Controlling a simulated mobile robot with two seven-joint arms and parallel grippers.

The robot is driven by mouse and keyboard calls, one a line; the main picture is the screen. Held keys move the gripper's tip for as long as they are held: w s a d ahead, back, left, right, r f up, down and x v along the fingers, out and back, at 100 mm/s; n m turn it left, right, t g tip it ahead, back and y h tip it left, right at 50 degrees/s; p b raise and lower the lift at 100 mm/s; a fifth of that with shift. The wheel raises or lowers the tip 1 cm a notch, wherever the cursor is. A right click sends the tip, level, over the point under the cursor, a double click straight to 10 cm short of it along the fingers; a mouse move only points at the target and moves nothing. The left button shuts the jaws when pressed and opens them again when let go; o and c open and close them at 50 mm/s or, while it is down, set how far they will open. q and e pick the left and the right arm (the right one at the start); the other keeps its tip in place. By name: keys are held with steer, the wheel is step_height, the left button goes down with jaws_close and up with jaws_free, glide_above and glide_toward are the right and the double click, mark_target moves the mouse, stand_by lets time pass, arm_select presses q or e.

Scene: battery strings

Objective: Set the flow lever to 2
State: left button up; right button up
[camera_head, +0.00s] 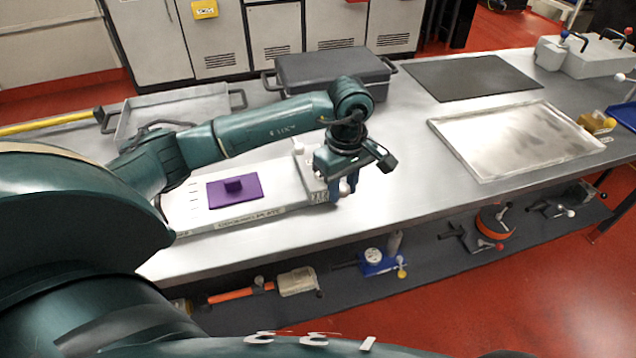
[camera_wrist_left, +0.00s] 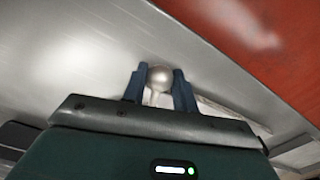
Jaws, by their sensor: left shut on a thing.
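The flow lever's pale round knob (camera_wrist_left: 160,77) sits between the two blue fingers of my left gripper (camera_wrist_left: 158,84) in the left wrist view. The gripper is shut on it. In the head view my left gripper (camera_head: 346,187) is at the right end of a long pale plate unit (camera_head: 275,195), beside its grey end block (camera_head: 312,178). The wrist and fingers hide the lever there, and its setting cannot be read. Small marks on the block are too small to read. My right gripper is not in view.
A purple block (camera_head: 235,190) lies on the plate unit. Behind are a grey tray (camera_head: 125,130) and a dark lidded case (camera_head: 330,70). To the right lie a black mat (camera_head: 470,78) and a shallow metal tray (camera_head: 515,140). Bare bench lies right of the gripper; its front edge is close.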

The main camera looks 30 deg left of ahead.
arm_select(q)
steer(key=o, duration=0.9)
steer(key=shift+r+p, duration=1.9)
steer(key=shift+r, duration=1.65)
